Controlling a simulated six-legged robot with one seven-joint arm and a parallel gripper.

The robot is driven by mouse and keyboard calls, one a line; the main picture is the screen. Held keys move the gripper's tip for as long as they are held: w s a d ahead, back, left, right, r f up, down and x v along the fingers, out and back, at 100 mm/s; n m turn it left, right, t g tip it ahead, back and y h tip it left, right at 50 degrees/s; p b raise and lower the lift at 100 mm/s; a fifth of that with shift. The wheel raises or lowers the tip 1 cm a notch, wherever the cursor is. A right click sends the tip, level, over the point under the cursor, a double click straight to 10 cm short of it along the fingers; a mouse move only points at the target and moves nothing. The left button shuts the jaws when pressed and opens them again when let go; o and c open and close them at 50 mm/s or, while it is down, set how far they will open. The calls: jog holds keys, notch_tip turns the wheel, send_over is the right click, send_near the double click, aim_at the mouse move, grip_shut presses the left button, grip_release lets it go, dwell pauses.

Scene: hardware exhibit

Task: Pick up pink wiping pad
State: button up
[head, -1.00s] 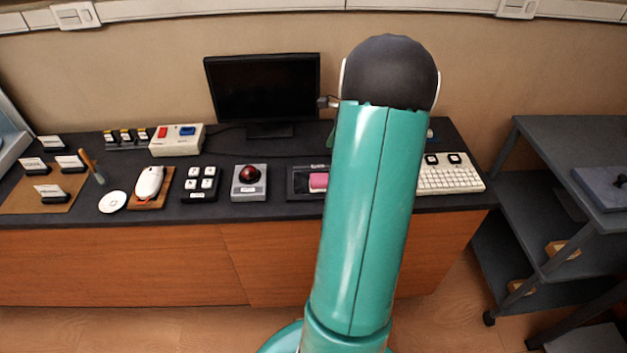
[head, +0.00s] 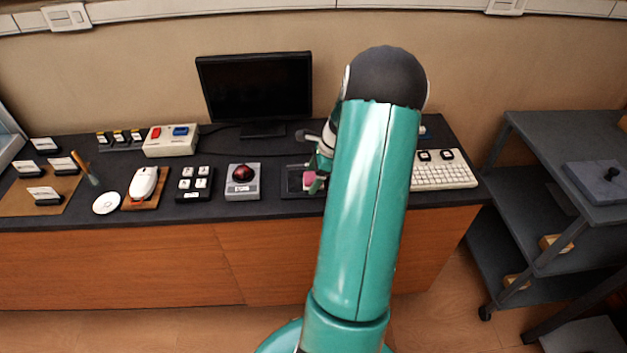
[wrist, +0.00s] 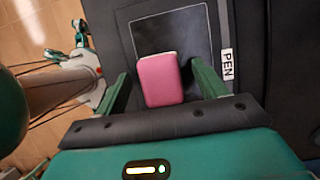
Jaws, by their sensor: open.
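The pink wiping pad (wrist: 160,80) lies on a dark panel (wrist: 193,33) in the wrist view, with a pale edge at its far end. My gripper (wrist: 163,80) is open, with one green finger on each side of the pad and a gap to each finger. In the head view the pad (head: 309,180) is partly hidden by my gripper (head: 317,181), which is itself mostly hidden behind my arm. I cannot tell how high the fingertips are above the panel.
A red trackball unit (head: 243,182) stands left of the pad on the dark counter (head: 226,211). A white keyboard (head: 443,172) is to the right. A black monitor (head: 256,90) stands behind. A grey cart (head: 560,133) is at far right.

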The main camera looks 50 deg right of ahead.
aim_at(309, 175)
jog(key=c, duration=1.1)
jog(key=shift+c, duration=0.2)
jog(key=shift+r, duration=0.55)
notch_tip(309, 175, up, 2)
jog(key=shift+w+r, duration=0.1)
jog(key=s+a+r, duration=0.8)
jog(key=s+r, duration=0.1)
jog(key=s, duration=0.2)
jog(key=shift+s+a+r, duration=0.2)
jog(key=shift+r, duration=0.2)
